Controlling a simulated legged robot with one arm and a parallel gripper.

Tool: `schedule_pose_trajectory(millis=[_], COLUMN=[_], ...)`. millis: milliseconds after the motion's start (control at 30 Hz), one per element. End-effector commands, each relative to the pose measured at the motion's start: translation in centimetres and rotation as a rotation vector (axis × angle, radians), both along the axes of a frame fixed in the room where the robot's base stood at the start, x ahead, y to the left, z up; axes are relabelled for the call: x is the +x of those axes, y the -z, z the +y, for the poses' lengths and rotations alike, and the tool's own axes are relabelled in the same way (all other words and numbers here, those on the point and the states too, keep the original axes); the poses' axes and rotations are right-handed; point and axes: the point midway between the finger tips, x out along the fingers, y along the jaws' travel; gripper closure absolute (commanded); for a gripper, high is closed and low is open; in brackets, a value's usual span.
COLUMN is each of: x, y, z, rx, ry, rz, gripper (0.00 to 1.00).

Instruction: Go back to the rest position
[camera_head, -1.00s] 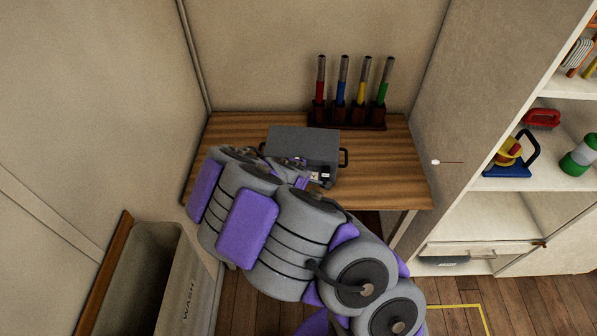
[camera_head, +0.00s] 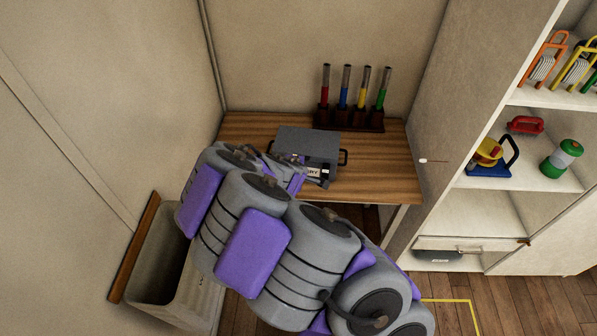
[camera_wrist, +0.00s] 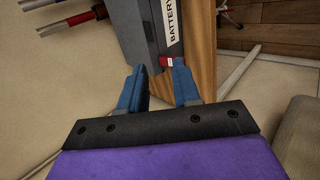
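My gripper (camera_wrist: 160,85) shows in the wrist view with its two blue fingers apart and nothing between them. The grey radio box (camera_wrist: 132,32) with a "BATTERY" label lies just beyond the fingertips, apart from them as far as I can tell. In the head view the box (camera_head: 308,147) sits on the wooden table (camera_head: 385,180). My arm reaches from the lower right toward the box's front left side, and its links hide part of the table. The gripper is small and partly hidden there.
A rack (camera_head: 350,120) with several coloured-handled tools stands at the table's back. A bin (camera_head: 160,265) stands at the lower left. A white shelf unit (camera_head: 485,205) with lanterns and other items is at right. Wooden floor (camera_head: 545,300) shows at the lower right.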

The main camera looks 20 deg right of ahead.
Motion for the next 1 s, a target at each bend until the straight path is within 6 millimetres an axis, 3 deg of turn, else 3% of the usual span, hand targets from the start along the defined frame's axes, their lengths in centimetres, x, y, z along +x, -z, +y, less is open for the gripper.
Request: schedule_pose_trajectory(millis=[533, 667, 833, 1000], x=[-0.1, -0.6, -3.9, -9.7], y=[-0.3, -1.4, -5.5, -9.3], z=[0.1, -0.9, -4.5, -7.1], rx=[0.000, 0.007, 0.063, 0.167], ry=[0.003, 0.056, 0.279, 0.551], rz=[-0.001, -0.004, -0.005, 0.027], gripper=[0.68, 0.68, 0.68, 0.68])
